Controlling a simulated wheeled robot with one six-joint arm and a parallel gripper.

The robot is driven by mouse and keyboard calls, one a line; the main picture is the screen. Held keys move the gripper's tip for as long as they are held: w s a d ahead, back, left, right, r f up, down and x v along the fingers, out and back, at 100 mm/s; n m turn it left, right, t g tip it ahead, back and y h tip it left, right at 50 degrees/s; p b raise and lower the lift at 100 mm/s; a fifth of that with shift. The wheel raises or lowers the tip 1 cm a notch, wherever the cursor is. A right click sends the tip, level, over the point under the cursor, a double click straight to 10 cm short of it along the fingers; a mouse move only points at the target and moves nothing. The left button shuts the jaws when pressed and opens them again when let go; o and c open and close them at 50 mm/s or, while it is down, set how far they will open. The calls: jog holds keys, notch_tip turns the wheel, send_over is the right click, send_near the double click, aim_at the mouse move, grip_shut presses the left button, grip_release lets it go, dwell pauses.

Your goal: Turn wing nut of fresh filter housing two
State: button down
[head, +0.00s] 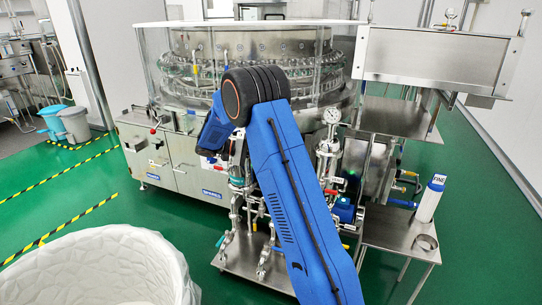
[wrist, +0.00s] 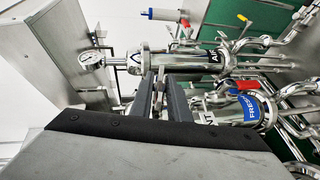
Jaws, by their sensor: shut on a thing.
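In the wrist view, my gripper (wrist: 160,78) has its two dark fingers close together, with a small shiny metal piece (wrist: 158,92) between them. This looks like a wing nut, though its shape is mostly hidden by the fingers. A steel filter housing with a blue FRESH label (wrist: 250,110) lies to the right, its end partly hidden behind the right finger. I cannot tell which housing the gripped piece belongs to. In the head view my arm hides the gripper and most of the housings.
A pressure gauge (head: 332,115) tops a steel housing right of my arm; it also shows in the wrist view (wrist: 90,60). Pipes and valves crowd the skid. A side table (head: 400,233) holds a white cylinder (head: 430,200). A white bin (head: 95,262) stands front left. Green floor is open at left.

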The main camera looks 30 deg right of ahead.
dwell(0.3)
jog(key=c, duration=1.9)
grip_release()
